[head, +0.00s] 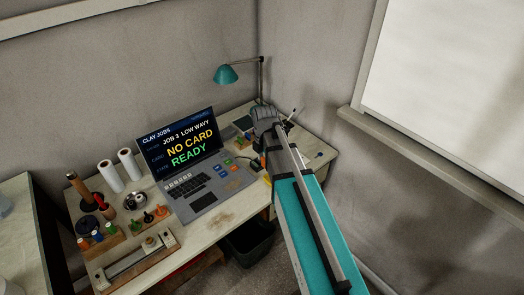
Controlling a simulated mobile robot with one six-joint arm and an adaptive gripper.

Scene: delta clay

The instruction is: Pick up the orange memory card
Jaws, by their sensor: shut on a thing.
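My arm reaches up from the lower right, and its far end is over the right part of the desk. I cannot make out my gripper's fingers, which seem hidden by the arm. I cannot pick out the orange memory card for certain. A small orange patch shows at the arm's left edge, too small to tell what it is. An open laptop (203,201) stands left of the arm. Its screen (181,140) reads "NO CARD" in yellow and "READY" in green.
A teal lamp (226,74) stands at the back corner. White rolls (110,176), a wooden-handled tool (78,184) and several small coloured pieces crowd the desk's left side. A wooden fixture (137,258) lies at the front left. A dark bin (250,242) stands below.

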